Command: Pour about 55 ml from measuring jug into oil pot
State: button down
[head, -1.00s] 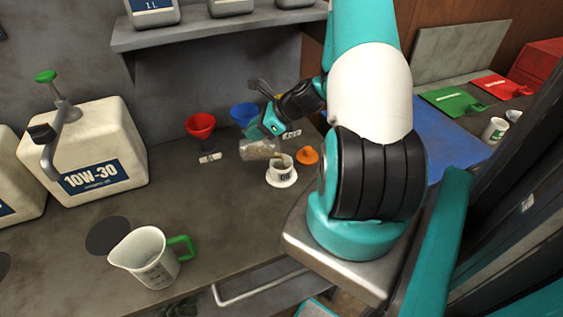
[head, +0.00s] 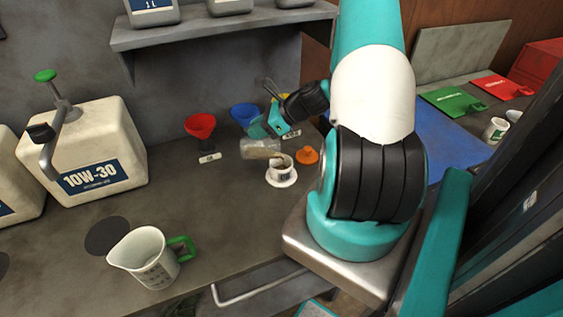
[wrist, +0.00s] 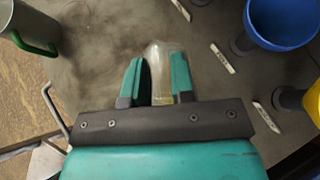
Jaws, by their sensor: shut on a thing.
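My gripper (head: 264,128) is shut on a small clear jug (head: 261,148), which lies tipped well over on its side. Brownish liquid shows inside it. In the wrist view the jug (wrist: 163,62) is between the two teal fingers (wrist: 160,85). The white oil pot (head: 279,172) stands upright on a white round base on the bench, just below and right of the jug. Its mouth looks dark inside. I cannot tell whether liquid is flowing or how full the pot is.
A larger white jug with a green handle (head: 146,258) stands at front left. Red (head: 200,124) and blue (head: 243,113) funnels stand behind the held jug. An orange piece (head: 306,156) is right of the pot. A 10W-30 container (head: 95,160) stands left. The bench middle is clear.

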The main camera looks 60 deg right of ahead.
jog(key=shift+s+d+r+t+y, duration=0.25)
jog(key=shift+s+r+t+y, duration=0.05)
jog(key=shift+s+t, duration=0.2)
dwell(0.6)
jog(key=shift+w+a+f+g+h+p, duration=0.2)
jog(key=shift+w+a+g+h+p, duration=0.15)
jog(key=shift+w+g, duration=0.2)
jog(key=shift+w+a+f+g+h+p, duration=0.15)
jog(key=shift+w+a+g+h+p, duration=0.1)
jog(key=shift+w+a+g, duration=0.25)
jog(key=shift+w+d+f+g, duration=0.1)
jog(key=shift+w+d+g, duration=0.1)
jog(key=shift+g, duration=0.05)
jog(key=shift+s+d+f, duration=0.1)
jog(key=shift+s+f, duration=0.05)
